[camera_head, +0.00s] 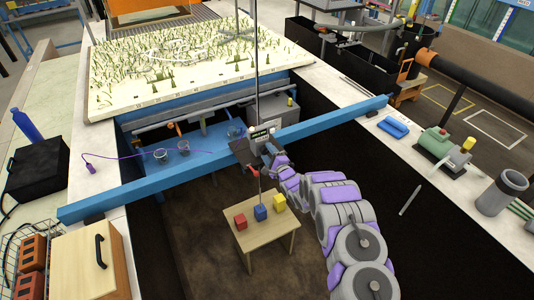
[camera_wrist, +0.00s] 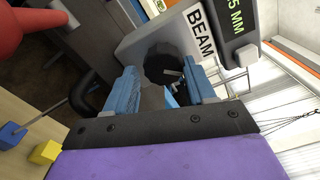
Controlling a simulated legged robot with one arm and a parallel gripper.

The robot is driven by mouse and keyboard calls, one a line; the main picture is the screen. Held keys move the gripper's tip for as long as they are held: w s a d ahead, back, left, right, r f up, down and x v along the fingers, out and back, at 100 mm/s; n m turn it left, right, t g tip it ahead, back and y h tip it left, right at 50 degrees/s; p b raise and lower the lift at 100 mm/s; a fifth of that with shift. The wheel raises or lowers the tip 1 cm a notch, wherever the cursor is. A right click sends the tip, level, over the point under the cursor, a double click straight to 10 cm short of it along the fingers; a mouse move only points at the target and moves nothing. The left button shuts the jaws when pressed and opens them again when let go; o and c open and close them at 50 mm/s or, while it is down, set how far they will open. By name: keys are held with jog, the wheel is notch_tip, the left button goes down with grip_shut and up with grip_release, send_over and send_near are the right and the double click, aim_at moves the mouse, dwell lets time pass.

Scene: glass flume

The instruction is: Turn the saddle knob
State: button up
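The saddle (camera_head: 258,138) sits on the blue beam (camera_head: 330,122) that spans the flume. The saddle knob (camera_wrist: 163,64) is black and ridged, on the plate's face. My gripper (camera_wrist: 160,70) is open, with one blue finger on each side of the knob in the picture. I cannot tell whether either finger touches it. In the head view my gripper (camera_head: 270,151) is at the saddle, and the knob is not clearly visible there.
A thin upright rod (camera_head: 257,60) rises at the saddle. Below stands a small wooden table (camera_head: 262,240) with red, blue and yellow cubes. Flume walls flank my arm.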

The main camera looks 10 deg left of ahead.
jog(key=shift+o, duration=1.1)
jog(key=shift+r, duration=0.1)
jog(key=shift+a+r, duration=0.1)
jog(key=shift+s, duration=0.4)
jog(key=b+v, duration=0.1)
jog(key=v, duration=1.5)
jog(key=shift+s+d, duration=0.15)
jog(key=shift+d, duration=0.2)
